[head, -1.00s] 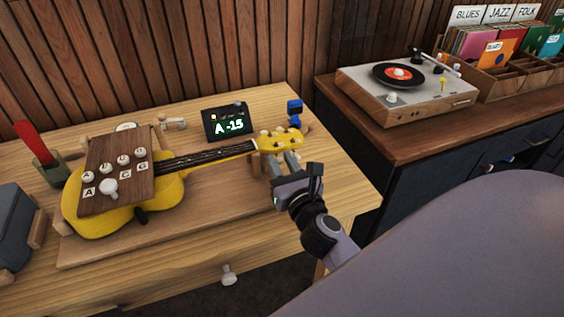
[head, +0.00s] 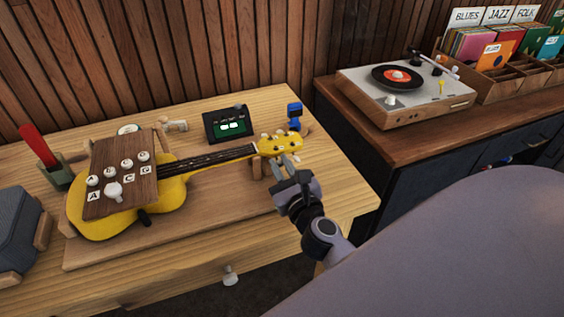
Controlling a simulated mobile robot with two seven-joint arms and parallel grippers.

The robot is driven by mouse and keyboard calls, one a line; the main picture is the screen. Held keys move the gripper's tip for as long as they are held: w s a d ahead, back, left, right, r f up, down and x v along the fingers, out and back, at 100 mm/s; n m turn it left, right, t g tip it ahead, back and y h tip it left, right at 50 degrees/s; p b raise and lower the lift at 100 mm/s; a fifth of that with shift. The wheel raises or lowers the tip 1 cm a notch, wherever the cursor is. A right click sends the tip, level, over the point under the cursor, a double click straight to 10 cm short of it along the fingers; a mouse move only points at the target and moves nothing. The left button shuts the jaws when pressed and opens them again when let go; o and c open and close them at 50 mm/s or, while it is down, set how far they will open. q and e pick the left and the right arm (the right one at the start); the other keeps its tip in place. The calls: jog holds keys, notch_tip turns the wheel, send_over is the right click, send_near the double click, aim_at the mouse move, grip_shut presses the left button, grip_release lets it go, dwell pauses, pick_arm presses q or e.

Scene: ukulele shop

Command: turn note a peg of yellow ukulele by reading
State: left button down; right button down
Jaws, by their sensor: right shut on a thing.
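The yellow ukulele (head: 170,195) lies on a wooden stand on the workbench, its neck pointing right. Its yellow headstock (head: 268,148) has several pale pegs along its edges. A dark wooden board with white knobs and letter labels A, C, G (head: 118,185) sits over its body. The tuner (head: 228,125) stands behind the neck; its screen is lit green and white, with no readable note or number. My right gripper (head: 284,163) is at the near side of the headstock, shut on what seems to be a peg, mostly hidden by the fingers. My left gripper is not in view.
A blue clip-like object (head: 294,113) stands behind the headstock. A red-handled tool in a green holder (head: 57,172) and a grey box (head: 18,225) are at the left. A turntable (head: 405,88) and record crates (head: 505,70) are on the right cabinet.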

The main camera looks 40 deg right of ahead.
jog(key=shift+n+p, duration=0.75)
jog(key=shift+n, duration=0.75)
jog(key=c, duration=1.3)
grip_release()
jog(key=shift+s+a, duration=0.1)
jog(key=b+v, duration=0.1)
jog(key=v, duration=0.5)
jog(key=shift+s+f, duration=0.1)
jog(key=shift+s, duration=0.35)
